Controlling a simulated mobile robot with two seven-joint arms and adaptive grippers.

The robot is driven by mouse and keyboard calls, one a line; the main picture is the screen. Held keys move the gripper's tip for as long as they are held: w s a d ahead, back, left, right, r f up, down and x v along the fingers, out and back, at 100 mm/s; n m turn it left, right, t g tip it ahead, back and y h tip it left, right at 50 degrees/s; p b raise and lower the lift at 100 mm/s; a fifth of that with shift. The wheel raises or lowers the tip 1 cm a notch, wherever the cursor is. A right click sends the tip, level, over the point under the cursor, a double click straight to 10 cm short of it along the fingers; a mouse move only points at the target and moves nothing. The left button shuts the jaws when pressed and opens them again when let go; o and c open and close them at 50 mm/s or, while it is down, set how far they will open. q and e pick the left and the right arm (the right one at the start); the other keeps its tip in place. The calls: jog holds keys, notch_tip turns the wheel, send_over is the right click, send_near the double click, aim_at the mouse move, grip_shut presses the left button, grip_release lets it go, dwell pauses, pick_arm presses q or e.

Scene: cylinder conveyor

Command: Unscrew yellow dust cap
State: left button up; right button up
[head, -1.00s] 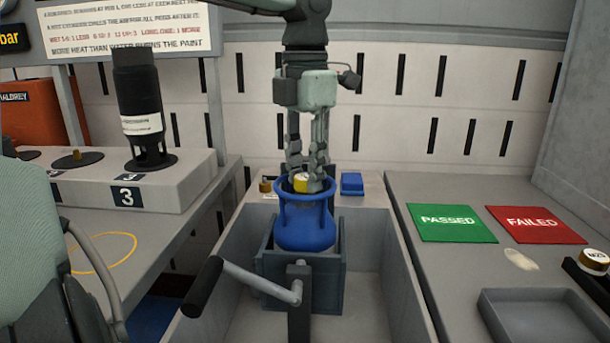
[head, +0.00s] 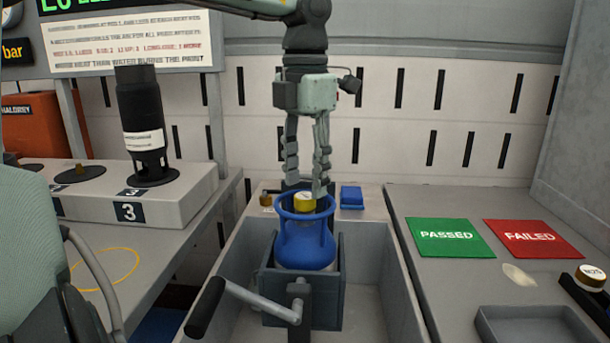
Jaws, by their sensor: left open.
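The yellow dust cap (head: 304,202) sits at the top of the blue gas cylinder (head: 304,246), inside its collar ring. The cylinder stands upright in a dark grey holder (head: 301,292) in the trough. My left gripper (head: 306,190) points straight down above the cylinder. Its fingers are apart, with the fingertips just above the cap and the collar, one on each side of the cap as seen here. Nothing is held between them. My right gripper is not in view.
A lever with a black handle (head: 206,306) stands in front of the holder. A blue block (head: 352,197) lies behind the cylinder. Green PASSED (head: 447,238) and red FAILED (head: 532,238) mats lie right, near a grey tray (head: 535,325). A black fixture (head: 143,120) stands left.

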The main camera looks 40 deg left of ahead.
aim_at(305, 205)
pick_arm(q)
jog(key=m+p, duration=0.1)
jog(key=m, duration=0.2)
jog(key=shift+r+p, duration=0.2)
jog(key=shift+p, duration=0.15)
jog(key=shift+f+m+p, duration=0.1)
jog(key=shift+m+p, duration=0.2)
jog(key=shift+m, duration=0.6)
jog(key=shift+f+m, duration=0.15)
jog(key=shift+m, duration=0.45)
jog(key=shift+f, duration=0.1)
jog(key=shift+f+b, duration=0.9)
jog(key=shift+f, duration=0.3)
